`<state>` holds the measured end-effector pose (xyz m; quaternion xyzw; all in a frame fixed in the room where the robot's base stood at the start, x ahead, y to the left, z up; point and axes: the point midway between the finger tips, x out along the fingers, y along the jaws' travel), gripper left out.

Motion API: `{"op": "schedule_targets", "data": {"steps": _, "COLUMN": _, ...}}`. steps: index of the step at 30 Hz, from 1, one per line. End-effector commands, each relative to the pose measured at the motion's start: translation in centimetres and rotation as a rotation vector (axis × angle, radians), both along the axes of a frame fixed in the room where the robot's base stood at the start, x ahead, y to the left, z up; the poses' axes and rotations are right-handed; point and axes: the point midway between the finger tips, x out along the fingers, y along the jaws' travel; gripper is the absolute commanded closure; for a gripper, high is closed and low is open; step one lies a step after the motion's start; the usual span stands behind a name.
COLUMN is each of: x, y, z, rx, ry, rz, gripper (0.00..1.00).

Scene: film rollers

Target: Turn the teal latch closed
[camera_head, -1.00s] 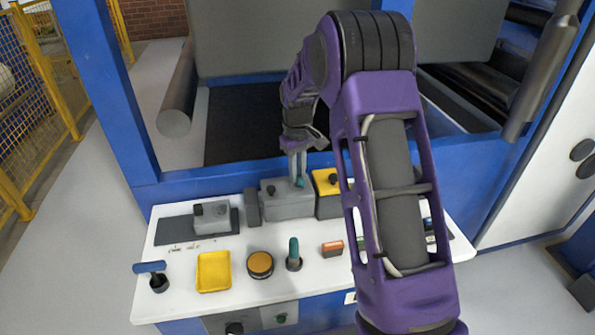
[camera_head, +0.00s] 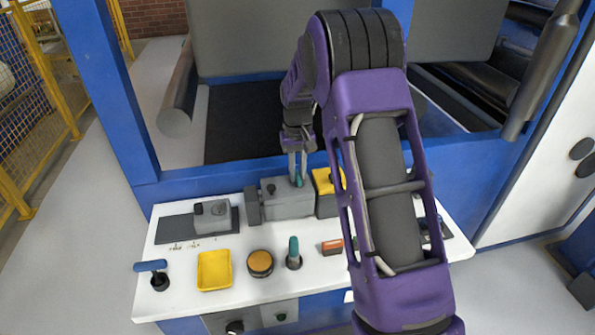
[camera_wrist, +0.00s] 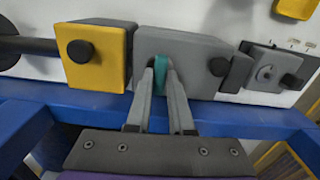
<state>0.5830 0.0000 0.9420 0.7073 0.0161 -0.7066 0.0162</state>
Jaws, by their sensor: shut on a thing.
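The teal latch (camera_wrist: 160,75) stands on a grey box (camera_wrist: 195,50), next to a dark round knob on that box. In the wrist view my gripper (camera_wrist: 164,70) has its two fingers on either side of the latch, shut on it. In the head view my gripper (camera_head: 298,178) reaches down onto the grey box (camera_head: 285,203) at the back of the white table, and the teal latch (camera_head: 299,180) shows between the fingers. The fingers partly hide the latch.
A yellow box (camera_head: 326,205) with a dark knob stands right beside the grey box. Another grey block (camera_head: 212,215) is at the left. A teal-handled lever (camera_head: 293,252), orange button (camera_head: 260,263), yellow tray (camera_head: 214,270) and blue-handled lever (camera_head: 150,267) line the front.

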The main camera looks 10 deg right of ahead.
Motion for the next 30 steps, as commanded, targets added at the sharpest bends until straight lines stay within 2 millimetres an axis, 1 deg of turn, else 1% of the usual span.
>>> {"op": "schedule_targets", "data": {"steps": 5, "x": -0.1, "y": 0.0, "z": -0.1, "rx": 0.0, "ry": 0.002, "rz": 0.0, "gripper": 1.0}}
{"op": "schedule_targets", "data": {"steps": 6, "x": -0.1, "y": 0.0, "z": -0.1, "rx": 0.0, "ry": 0.002, "rz": 0.001, "gripper": 0.75}}
{"op": "schedule_targets", "data": {"steps": 10, "x": 0.0, "y": 0.0, "z": -0.1, "rx": 0.0, "ry": 0.002, "rz": 0.001, "gripper": 0.51}}
{"op": "schedule_targets", "data": {"steps": 11, "x": 0.0, "y": 0.0, "z": -0.1, "rx": 0.0, "ry": 0.002, "rz": 0.001, "gripper": 0.5}}
{"op": "schedule_targets", "data": {"steps": 18, "x": 0.0, "y": 0.0, "z": 0.0, "rx": 0.0, "ry": 0.001, "rz": 0.001, "gripper": 0.5}}
{"op": "schedule_targets", "data": {"steps": 22, "x": 0.0, "y": 0.0, "z": 0.7, "rx": 0.0, "ry": 0.0, "rz": 0.001, "gripper": 0.5}}
{"op": "schedule_targets", "data": {"steps": 26, "x": 0.1, "y": 0.0, "z": 2.7, "rx": 0.0, "ry": -0.003, "rz": 0.001, "gripper": 0.5}}
{"op": "schedule_targets", "data": {"steps": 30, "x": 0.1, "y": 0.0, "z": 6.0, "rx": 0.0, "ry": -0.004, "rz": 0.001, "gripper": 0.5}}
